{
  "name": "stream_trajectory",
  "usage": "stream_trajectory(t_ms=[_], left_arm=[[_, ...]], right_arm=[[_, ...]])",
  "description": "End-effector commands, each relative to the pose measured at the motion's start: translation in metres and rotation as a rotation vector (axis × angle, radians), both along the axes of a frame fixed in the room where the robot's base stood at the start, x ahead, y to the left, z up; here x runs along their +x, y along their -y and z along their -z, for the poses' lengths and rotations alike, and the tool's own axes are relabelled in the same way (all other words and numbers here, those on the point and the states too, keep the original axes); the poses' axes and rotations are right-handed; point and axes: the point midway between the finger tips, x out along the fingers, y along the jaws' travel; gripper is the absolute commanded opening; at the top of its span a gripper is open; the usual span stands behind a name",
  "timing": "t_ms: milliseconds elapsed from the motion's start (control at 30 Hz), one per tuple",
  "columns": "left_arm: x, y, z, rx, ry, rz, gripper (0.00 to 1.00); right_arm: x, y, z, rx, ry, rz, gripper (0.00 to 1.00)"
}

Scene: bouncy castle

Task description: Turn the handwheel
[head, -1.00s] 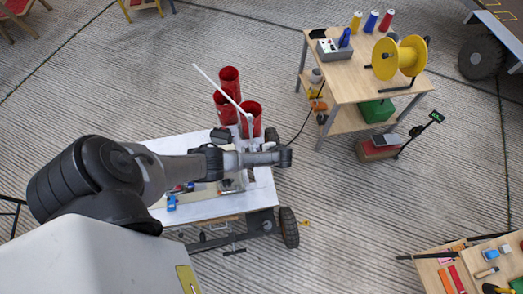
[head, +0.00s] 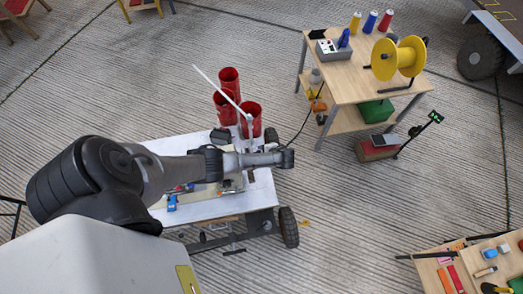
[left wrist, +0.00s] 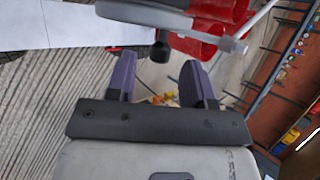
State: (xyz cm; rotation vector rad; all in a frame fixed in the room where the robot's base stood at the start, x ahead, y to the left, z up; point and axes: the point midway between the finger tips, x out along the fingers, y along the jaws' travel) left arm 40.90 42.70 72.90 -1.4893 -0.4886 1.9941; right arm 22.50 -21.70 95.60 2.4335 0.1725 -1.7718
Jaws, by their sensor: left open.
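A thin pale bar (head: 220,88) slopes above the red cylinders in the head view. In the left wrist view a pale grey, rounded-ended piece (left wrist: 222,42), with a dark knob (left wrist: 160,51) near its middle, lies beyond my fingers. It may be the handwheel seen nearly edge-on; I cannot tell for sure. My left gripper (left wrist: 158,84) is open, its two purplish fingers apart with nothing held between them. The knob appears just past the fingertips, apart from them. In the head view my left arm hides part of the cart, and the fingers are not clear. My right gripper is not in view.
A white-topped wheeled cart (head: 205,210) stands under my left arm. Several red cylinders (head: 229,80) stand at its far side. A wooden workbench (head: 345,85) with a yellow spool (head: 398,60) is at upper right. Another table (head: 430,275) is at lower right.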

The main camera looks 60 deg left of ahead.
Motion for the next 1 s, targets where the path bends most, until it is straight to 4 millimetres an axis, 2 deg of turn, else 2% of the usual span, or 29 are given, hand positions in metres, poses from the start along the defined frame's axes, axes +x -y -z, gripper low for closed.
stream_trajectory(t_ms=[33,200,500,700,1000], left_arm=[[0.002,0.007,-0.011,-0.003,0.002,0.001,0.48],[0.009,0.030,-0.036,-0.003,0.004,0.002,0.48],[0.019,0.063,-0.072,-0.001,0.001,0.001,0.48],[0.022,0.075,-0.084,0.000,0.001,0.001,0.48],[0.023,0.078,-0.088,0.000,0.000,0.000,0.48]], right_arm=[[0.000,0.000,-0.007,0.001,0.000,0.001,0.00],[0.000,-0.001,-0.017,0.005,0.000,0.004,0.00],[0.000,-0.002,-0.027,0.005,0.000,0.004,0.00],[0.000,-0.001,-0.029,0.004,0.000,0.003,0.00],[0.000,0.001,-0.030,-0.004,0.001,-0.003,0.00]])
